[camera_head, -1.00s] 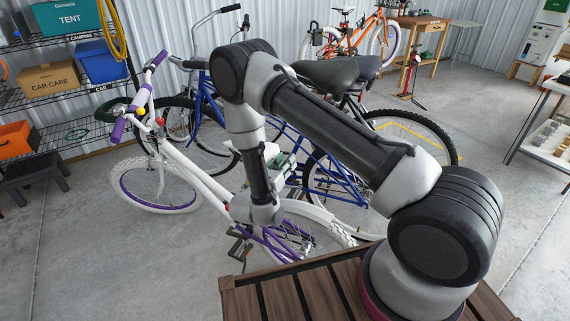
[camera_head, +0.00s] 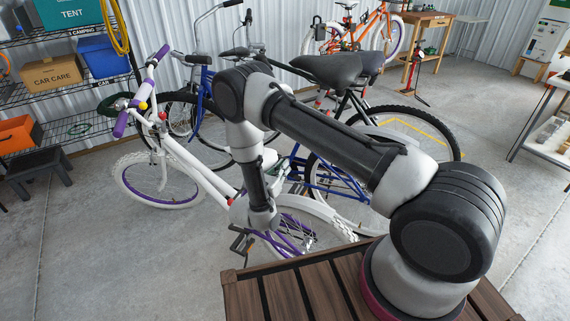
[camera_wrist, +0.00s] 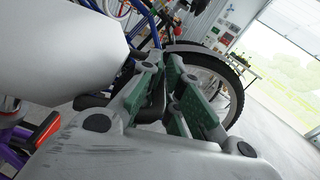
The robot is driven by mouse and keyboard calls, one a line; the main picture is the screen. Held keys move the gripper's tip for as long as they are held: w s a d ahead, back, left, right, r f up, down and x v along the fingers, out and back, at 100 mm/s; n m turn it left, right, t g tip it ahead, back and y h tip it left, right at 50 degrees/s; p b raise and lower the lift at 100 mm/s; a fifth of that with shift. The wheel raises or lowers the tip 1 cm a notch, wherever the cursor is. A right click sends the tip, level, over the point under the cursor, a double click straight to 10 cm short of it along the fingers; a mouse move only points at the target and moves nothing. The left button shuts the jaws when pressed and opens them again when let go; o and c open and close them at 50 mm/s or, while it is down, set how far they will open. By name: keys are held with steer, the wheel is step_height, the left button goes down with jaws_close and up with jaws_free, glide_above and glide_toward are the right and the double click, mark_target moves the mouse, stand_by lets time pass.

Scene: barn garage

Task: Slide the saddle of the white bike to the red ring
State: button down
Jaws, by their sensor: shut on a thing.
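The white bike (camera_head: 190,158) with purple grips stands left of my arm in the head view. Its saddle is mostly hidden behind my arm there. In the wrist view a black saddle-like shape (camera_wrist: 92,101) lies by my gripper (camera_wrist: 165,82), whose green-padded fingers are closed around part of it. The exact contact is hidden by the fingers. In the head view my gripper is largely hidden behind my arm. A small red piece (camera_head: 229,201) shows on the white bike near my wrist. I cannot tell whether it is the red ring.
A blue bike (camera_head: 203,90) and a dark bike with a large black saddle (camera_head: 328,69) stand close behind. Shelves (camera_head: 70,105) with boxes and a black stool (camera_head: 38,170) are at left. An orange bike (camera_head: 360,35) stands at the back. Open floor lies at lower left.

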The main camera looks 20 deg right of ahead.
steer(key=c, duration=1.5)
jaws_free()
steer(key=v, duration=1.2)
steer(key=shift+s, duration=0.1)
steer(key=s+d+m+g+h, duration=0.3)
steer(key=s+d+g, duration=0.2)
steer(key=d, duration=0.2)
steer(key=s+d+r+m+g+y, duration=0.1)
steer(key=s+d+r+m+y, duration=0.4)
steer(key=r+m, duration=0.4)
steer(key=s+d+r+m+g+y, duration=0.1)
steer(key=s+d+r+m+y, duration=0.4)
steer(key=r, duration=1.2)
steer(key=s+d+r+m+g+y, duration=0.1)
steer(key=s+d+r+m+y, duration=0.4)
steer(key=s+r+m, duration=0.6)
steer(key=shift+s+d+r+m+g, duration=0.1)
steer(key=shift+d+r+m+g, duration=0.1)
steer(key=shift+d+r+m, duration=0.4)
steer(key=shift+d+r+m+g, duration=0.2)
steer(key=shift+d+r+m, duration=0.1)
steer(key=shift+d+r, duration=0.65)
